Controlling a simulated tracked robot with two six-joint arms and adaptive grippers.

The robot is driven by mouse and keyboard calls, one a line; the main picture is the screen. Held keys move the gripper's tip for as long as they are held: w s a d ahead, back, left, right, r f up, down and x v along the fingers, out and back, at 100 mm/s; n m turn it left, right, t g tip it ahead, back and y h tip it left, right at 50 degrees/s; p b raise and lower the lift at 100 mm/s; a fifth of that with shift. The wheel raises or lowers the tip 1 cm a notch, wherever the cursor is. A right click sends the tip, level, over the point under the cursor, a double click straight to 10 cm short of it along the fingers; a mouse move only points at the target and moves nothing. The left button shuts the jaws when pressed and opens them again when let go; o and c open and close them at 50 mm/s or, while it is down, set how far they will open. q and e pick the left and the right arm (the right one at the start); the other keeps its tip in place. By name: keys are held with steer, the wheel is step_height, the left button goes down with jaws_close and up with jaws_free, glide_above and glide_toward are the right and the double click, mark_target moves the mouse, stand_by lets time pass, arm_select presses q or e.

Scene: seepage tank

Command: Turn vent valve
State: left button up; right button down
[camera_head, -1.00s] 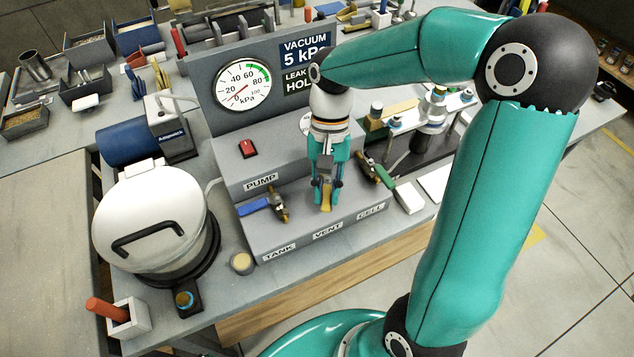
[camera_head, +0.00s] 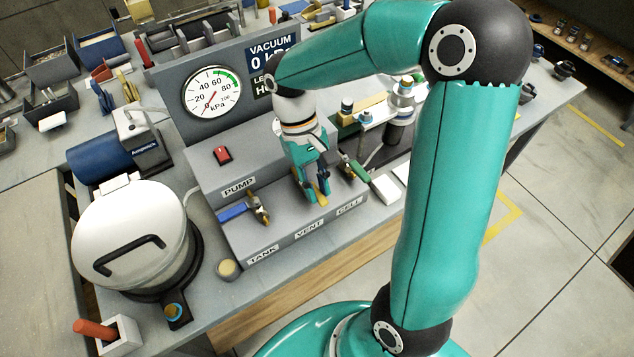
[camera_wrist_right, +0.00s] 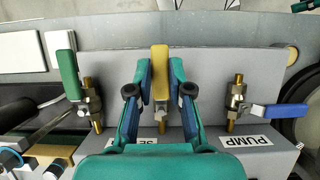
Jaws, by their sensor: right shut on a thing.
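The vent valve has a yellow lever (camera_head: 323,199) on the grey control block, behind the VENT label (camera_head: 310,230). My right gripper (camera_head: 318,187) reaches down from above and is shut on this lever. In the right wrist view the yellow lever (camera_wrist_right: 160,72) stands between the two fingers (camera_wrist_right: 160,90), in line with its brass fitting (camera_wrist_right: 161,112). The fingers hide part of the valve in the head view. My left gripper is in no view.
The blue-handled tank valve (camera_head: 240,211) and green-handled cell valve (camera_head: 355,170) flank the vent valve. A red pump switch (camera_head: 222,155), round gauge (camera_head: 212,92) and vacuum display (camera_head: 270,53) sit behind. The lidded tank (camera_head: 125,235) stands left.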

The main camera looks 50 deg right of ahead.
steer(key=shift+d, duration=0.1)
steer(key=c, duration=1.1)
jaws_free()
steer(key=shift+o, duration=0.2)
steer(key=v, duration=1.2)
